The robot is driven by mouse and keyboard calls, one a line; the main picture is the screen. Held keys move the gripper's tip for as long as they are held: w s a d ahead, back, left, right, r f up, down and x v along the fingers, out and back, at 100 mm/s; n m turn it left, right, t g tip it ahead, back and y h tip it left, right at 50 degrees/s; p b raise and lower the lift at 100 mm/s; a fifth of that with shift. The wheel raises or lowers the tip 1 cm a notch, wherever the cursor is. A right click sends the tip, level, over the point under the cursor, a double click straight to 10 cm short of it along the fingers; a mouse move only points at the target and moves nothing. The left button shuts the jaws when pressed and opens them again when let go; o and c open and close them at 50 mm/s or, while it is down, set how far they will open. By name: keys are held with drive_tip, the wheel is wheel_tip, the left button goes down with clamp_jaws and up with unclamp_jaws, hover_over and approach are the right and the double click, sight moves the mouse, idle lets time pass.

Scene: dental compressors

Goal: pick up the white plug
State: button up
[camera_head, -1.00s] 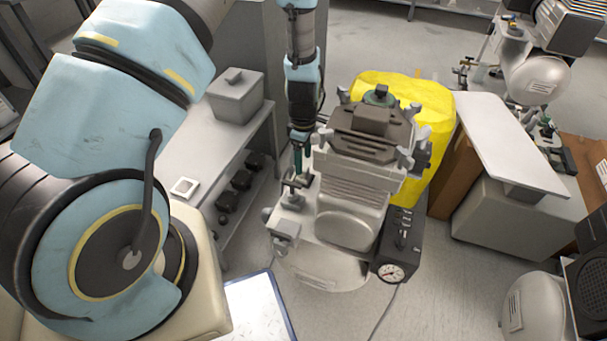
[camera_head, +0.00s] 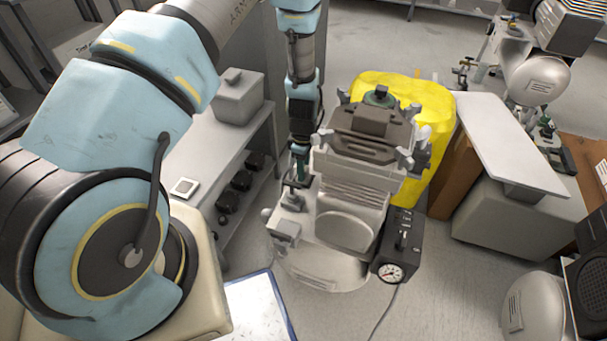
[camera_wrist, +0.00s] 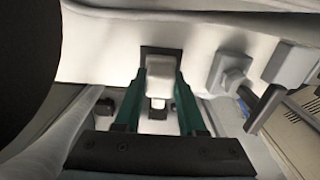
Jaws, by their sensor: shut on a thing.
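The white plug (camera_wrist: 159,75) shows in the wrist view between the two green fingers of my gripper (camera_wrist: 160,95). The fingers are shut on its sides. A dark square surface shows just behind the plug, against the pale compressor body. In the head view my gripper (camera_head: 299,165) points down at the left side of the compressor (camera_head: 345,230), beside its grey fittings. The plug itself cannot be made out there, hidden by the gripper and fittings.
Grey fittings (camera_wrist: 232,72) stand close to the right of my gripper in the wrist view. A grey shelf unit (camera_head: 200,150) with a lidded box (camera_head: 238,97) is at left. A yellow object (camera_head: 440,110) stands behind the compressor. A black gauge box (camera_head: 398,250) is at its right.

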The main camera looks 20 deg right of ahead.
clamp_jaws()
